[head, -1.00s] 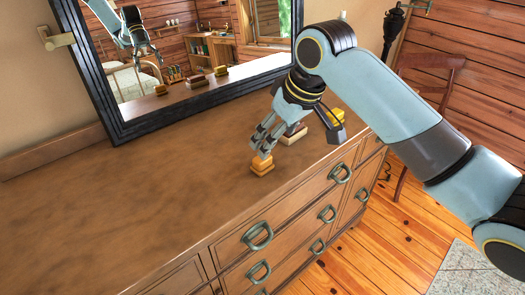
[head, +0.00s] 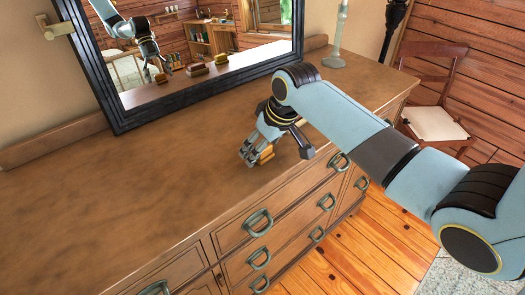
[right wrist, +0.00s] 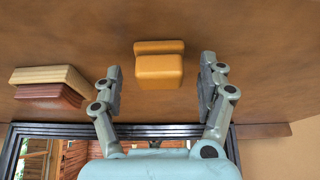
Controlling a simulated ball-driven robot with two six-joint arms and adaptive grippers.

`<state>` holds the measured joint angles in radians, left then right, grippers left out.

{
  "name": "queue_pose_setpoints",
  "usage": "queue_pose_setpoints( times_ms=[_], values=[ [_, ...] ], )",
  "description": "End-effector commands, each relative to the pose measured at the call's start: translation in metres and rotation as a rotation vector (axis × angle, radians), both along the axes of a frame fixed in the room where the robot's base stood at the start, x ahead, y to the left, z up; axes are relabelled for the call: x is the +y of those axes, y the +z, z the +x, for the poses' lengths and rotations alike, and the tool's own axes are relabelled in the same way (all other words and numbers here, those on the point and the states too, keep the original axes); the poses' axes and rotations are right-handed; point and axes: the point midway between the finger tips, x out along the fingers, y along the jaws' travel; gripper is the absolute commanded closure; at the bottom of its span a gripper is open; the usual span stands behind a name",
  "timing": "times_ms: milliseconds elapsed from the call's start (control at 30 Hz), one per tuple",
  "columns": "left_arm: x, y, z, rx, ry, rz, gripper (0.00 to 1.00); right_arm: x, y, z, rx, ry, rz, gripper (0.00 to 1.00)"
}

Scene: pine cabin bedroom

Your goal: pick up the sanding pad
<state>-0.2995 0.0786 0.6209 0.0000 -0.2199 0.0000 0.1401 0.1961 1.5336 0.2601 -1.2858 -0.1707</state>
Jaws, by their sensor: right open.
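An orange block, which looks like the sanding pad (head: 267,153), lies on the dresser top near its front edge, partly hidden by my fingers in the head view. In the right wrist view the pad (right wrist: 158,66) sits between the two fingers, with a gap on each side. My right gripper (head: 248,158) is open, pointing down at the pad; it also shows in the right wrist view (right wrist: 161,75). My left gripper is not in view.
A black-framed mirror (head: 200,85) leans at the back and reflects several blocks. A glass candlestick (head: 337,40) stands at the far end. The dresser top (head: 110,200) is clear at left.

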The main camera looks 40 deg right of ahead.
Motion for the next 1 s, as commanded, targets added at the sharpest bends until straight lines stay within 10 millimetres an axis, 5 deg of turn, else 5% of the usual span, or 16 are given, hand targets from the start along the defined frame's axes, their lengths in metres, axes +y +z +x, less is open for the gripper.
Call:
queue_pose_setpoints(
  times_ms=[67,500,1000],
  values=[
    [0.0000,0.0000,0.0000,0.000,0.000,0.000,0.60,-0.0001,0.0000,-0.0002,0.000,0.000,0.000,0.28],
    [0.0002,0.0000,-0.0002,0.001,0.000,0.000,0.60,-0.0002,0.0003,-0.0003,0.001,0.000,0.000,0.85],
    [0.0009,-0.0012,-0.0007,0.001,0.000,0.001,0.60,-0.0002,0.0068,0.0003,-0.002,0.000,0.000,0.87]
  ],
)
